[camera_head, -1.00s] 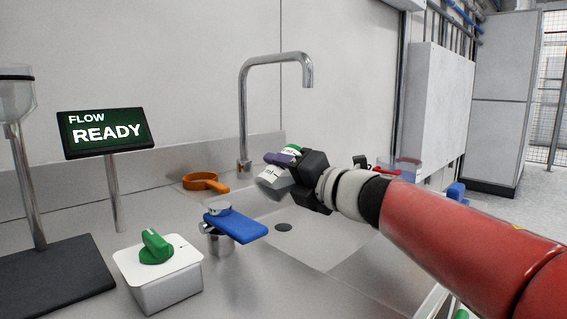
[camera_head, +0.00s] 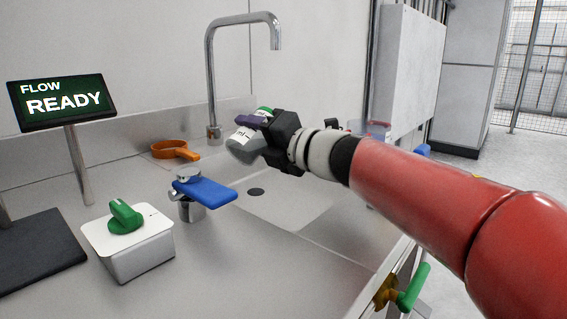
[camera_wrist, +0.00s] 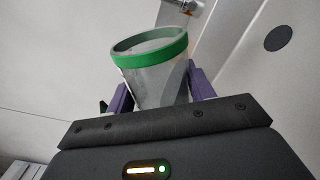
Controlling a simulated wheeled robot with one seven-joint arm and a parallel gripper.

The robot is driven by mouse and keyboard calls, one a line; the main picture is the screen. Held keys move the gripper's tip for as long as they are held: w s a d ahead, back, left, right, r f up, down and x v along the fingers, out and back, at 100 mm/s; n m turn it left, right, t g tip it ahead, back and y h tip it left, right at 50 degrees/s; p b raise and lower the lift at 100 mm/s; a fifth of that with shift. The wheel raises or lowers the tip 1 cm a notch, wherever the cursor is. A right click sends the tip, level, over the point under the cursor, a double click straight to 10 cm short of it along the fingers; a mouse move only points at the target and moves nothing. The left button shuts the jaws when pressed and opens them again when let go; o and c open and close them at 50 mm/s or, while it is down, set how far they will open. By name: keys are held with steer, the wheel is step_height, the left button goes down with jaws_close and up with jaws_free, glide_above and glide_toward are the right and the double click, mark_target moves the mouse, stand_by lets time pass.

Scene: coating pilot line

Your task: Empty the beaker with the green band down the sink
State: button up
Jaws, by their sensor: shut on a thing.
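My gripper (camera_head: 254,122) is shut on the beaker with the green band (camera_head: 243,137), one purple finger showing across its side. The clear-grey beaker is tilted in the head view, its green band at the upper right and its grey end at the lower left. It is held in the air above the sink (camera_head: 285,207), up and left of the drain hole (camera_head: 256,191). In the wrist view the beaker (camera_wrist: 158,85) sits between the purple fingers, the green band around its rim. Its contents cannot be made out. The tap (camera_head: 212,85) rises behind.
A blue-lever fitting (camera_head: 205,193) stands on the counter at the sink's left. An orange ring with a handle (camera_head: 175,150) lies behind it. A box with a green knob (camera_head: 128,240) and a "FLOW READY" screen (camera_head: 62,101) are at left. A green-handled valve (camera_head: 412,288) is at lower right.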

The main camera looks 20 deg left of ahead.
steer(key=shift+d+f+m+p, duration=0.15)
steer(key=shift+m+p, duration=0.45)
steer(key=shift+m, duration=0.3)
stand_by(0.6)
steer(key=shift+w+r+m+p, duration=0.2)
steer(key=shift+r+m+p, duration=0.15)
steer(key=shift+p, duration=0.2)
stand_by(0.5)
steer(key=shift+w+d+r+m, duration=0.15)
steer(key=shift+w+r+m, duration=0.15)
steer(key=shift+r+m, duration=0.15)
steer(key=shift+r, duration=0.1)
stand_by(0.3)
steer(key=shift+w+r, duration=0.1)
steer(key=shift+w+r+m, duration=0.1)
steer(key=shift+r+m, duration=0.05)
steer(key=shift+m, duration=0.25)
steer(key=shift+d+r, duration=0.1)
